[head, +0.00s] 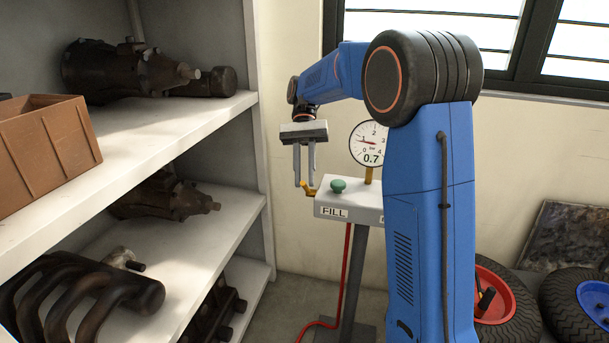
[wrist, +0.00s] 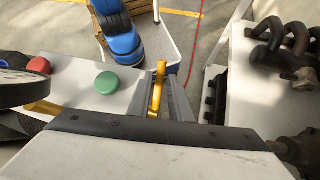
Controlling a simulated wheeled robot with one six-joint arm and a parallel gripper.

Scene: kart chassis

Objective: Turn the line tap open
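The line tap's yellow lever (head: 308,189) is at the left end of the grey fill box (head: 350,203). In the wrist view the yellow lever (wrist: 157,88) stands between my two fingers. My gripper (head: 304,184) points down over the lever, and it also shows in the wrist view (wrist: 160,76). Its fingers are apart, one on each side of the lever, with a small gap visible. I cannot tell whether either finger touches it. The tap's body is mostly hidden.
A green button (head: 338,185) is on the box; a red button (wrist: 39,66) shows farther along. The round gauge (head: 369,143) reads 0.7. Shelves (head: 150,134) with engine parts stand left, tyres (head: 506,303) lie right. A red hose (head: 346,270) runs down to the floor.

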